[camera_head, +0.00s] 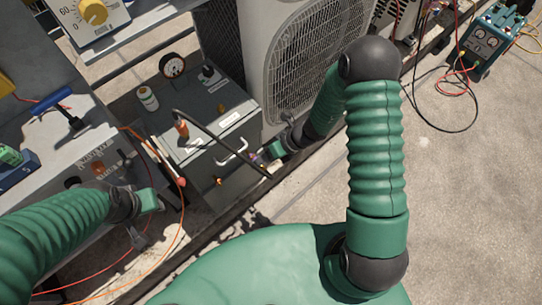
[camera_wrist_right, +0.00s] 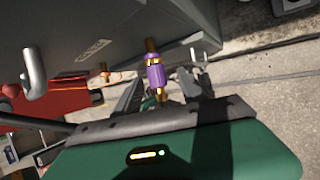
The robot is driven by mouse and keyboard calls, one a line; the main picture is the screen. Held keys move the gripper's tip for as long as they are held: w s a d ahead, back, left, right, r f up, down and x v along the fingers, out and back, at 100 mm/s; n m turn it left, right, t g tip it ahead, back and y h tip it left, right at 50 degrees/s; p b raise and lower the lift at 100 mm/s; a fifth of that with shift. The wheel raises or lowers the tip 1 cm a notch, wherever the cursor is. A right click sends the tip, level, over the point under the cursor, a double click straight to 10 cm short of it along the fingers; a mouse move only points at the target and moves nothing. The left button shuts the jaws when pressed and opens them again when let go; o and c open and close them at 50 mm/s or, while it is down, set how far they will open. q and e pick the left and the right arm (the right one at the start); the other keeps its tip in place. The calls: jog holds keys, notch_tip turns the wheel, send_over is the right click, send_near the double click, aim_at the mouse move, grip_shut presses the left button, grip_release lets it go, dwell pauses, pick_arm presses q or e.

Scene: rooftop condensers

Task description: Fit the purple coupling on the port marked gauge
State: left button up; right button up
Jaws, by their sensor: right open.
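The purple coupling (camera_wrist_right: 155,76) has brass ends and shows in the right wrist view against the front of a dark grey box. Its upper brass end meets or nearly meets the box face; I cannot tell whether it is seated. My right gripper (camera_wrist_right: 162,88) is open, with its dark fingers either side of the coupling. In the head view my right gripper (camera_head: 263,157) is beside the right end of the grey box (camera_head: 240,105), where the coupling is mostly hidden. A label plate (camera_wrist_right: 95,49) is on the box, too small to read. My left gripper (camera_head: 150,201) is at the lower left; its jaws are unclear.
A silver handle (camera_head: 232,154) and a brass fitting (camera_head: 218,181) stick out of the box front. A black hose (camera_head: 215,135) arches over it. A round gauge (camera_head: 172,66) stands behind. A condenser (camera_head: 310,50) is close to my right arm. Orange wires run near my left gripper.

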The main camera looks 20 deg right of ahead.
jog(key=shift+a+f, duration=0.1)
jog(key=shift+a, duration=0.25)
jog(key=shift+c, duration=1.8)
jog(key=shift+d, duration=0.15)
grip_shut()
jog(key=shift+c, duration=1.3)
grip_release()
grip_shut()
